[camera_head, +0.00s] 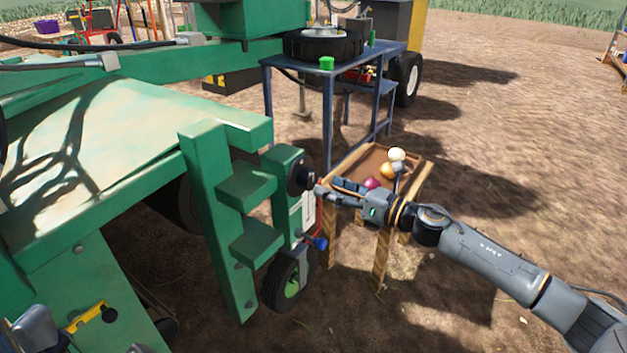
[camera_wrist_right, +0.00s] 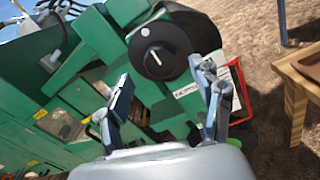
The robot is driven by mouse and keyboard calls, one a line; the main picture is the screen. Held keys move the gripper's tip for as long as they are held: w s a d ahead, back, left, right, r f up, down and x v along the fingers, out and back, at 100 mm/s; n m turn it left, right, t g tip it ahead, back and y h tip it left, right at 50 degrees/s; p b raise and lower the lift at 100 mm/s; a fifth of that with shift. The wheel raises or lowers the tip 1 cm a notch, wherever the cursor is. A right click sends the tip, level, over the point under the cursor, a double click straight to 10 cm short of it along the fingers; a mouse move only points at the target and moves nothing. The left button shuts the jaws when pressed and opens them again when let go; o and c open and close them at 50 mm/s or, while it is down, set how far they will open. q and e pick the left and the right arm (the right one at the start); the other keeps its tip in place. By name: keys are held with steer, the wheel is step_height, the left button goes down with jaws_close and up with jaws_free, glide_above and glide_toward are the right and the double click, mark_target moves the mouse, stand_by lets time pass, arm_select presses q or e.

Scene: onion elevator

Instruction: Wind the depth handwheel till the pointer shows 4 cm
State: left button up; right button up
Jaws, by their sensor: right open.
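The depth handwheel (camera_head: 300,178) is a round black knob on the green machine's upright post. In the right wrist view, the handwheel (camera_wrist_right: 158,50) faces me and shows a short white mark. My right gripper (camera_head: 322,192) is open, with its fingertips close to the handwheel's right side in the head view. In the wrist view the gripper (camera_wrist_right: 166,93) has its fingers apart and nothing between them; contact with the wheel cannot be told. A pale scale plate (camera_head: 308,212) sits below the wheel; its pointer reading is too small to tell. Grey parts, possibly my left gripper (camera_head: 36,328), show at lower left.
A blue-knobbed lever (camera_head: 319,243) and a small black wheel (camera_head: 288,282) are below the post. A wooden tray table (camera_head: 410,198) with several onions stands close behind my right gripper. A blue metal table (camera_head: 330,70) is farther back. Open soil lies to the right.

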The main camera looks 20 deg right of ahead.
mark_target(314, 180)
steer(key=shift+x, duration=2.75)
steer(key=shift+c, duration=0.4)
steer(key=c, duration=1.1)
